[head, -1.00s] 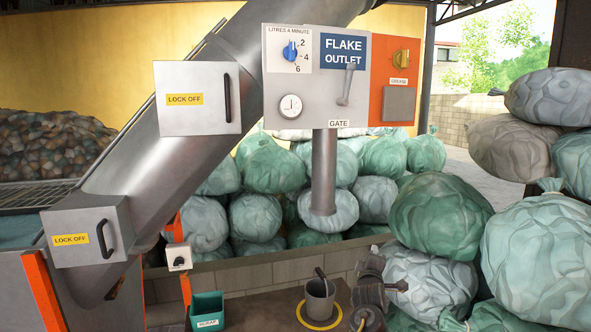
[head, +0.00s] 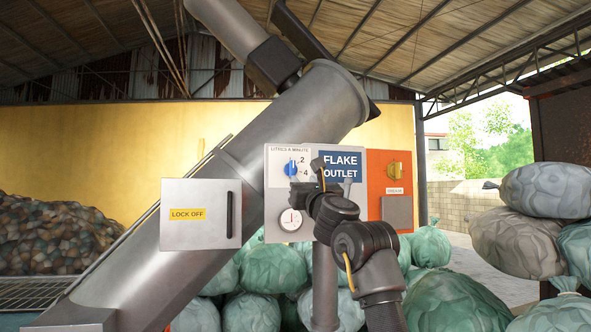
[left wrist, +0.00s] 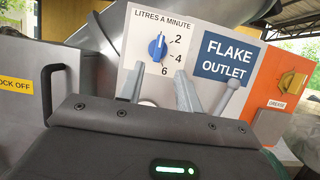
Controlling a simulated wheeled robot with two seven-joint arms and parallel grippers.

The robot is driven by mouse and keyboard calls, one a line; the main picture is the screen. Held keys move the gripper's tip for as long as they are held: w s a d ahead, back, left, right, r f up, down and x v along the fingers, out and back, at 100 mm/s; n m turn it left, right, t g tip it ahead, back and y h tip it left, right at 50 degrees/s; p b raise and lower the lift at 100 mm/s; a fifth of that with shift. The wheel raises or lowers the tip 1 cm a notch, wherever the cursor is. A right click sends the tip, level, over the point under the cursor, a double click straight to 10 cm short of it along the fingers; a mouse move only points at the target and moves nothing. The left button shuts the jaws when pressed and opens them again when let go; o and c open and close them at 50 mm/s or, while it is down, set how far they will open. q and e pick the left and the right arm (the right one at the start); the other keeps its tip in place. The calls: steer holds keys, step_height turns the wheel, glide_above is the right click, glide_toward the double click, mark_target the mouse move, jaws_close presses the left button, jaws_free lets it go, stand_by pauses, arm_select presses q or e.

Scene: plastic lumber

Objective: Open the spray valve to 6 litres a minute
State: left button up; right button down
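The spray valve is a blue knob (head: 291,168) on the white "LITRES A MINUTE" dial of the grey panel. It also shows in the left wrist view (left wrist: 156,47). Its pointer stands near the top, short of the 2. The marks 2, 4 and 6 run down the dial's right side; the 6 is hidden in the head view but visible in the left wrist view. My left gripper (head: 304,182) is in front of the panel, just below and right of the knob. In the left wrist view its two fingers (left wrist: 159,88) are apart with nothing between them. My right gripper is not in view.
The "FLAKE OUTLET" sign (head: 341,165) is right of the dial, with the grey gate lever (left wrist: 229,97) below it. A round gauge (head: 290,220) is below the dial. An orange panel with a yellow grease knob (head: 395,170) is at right. A "LOCK OFF" box (head: 200,228) is at left.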

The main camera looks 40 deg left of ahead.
mark_target(293, 169)
arm_select(q)
steer(key=p+x, duration=0.5)
steer(key=x, duration=0.4)
steer(key=shift+s+r, duration=0.15)
steer(key=shift+s, duration=0.05)
steer(key=shift+w+a+p, duration=0.25)
steer(key=shift+a+p, duration=0.1)
steer(key=shift+p, duration=0.15)
jaws_close()
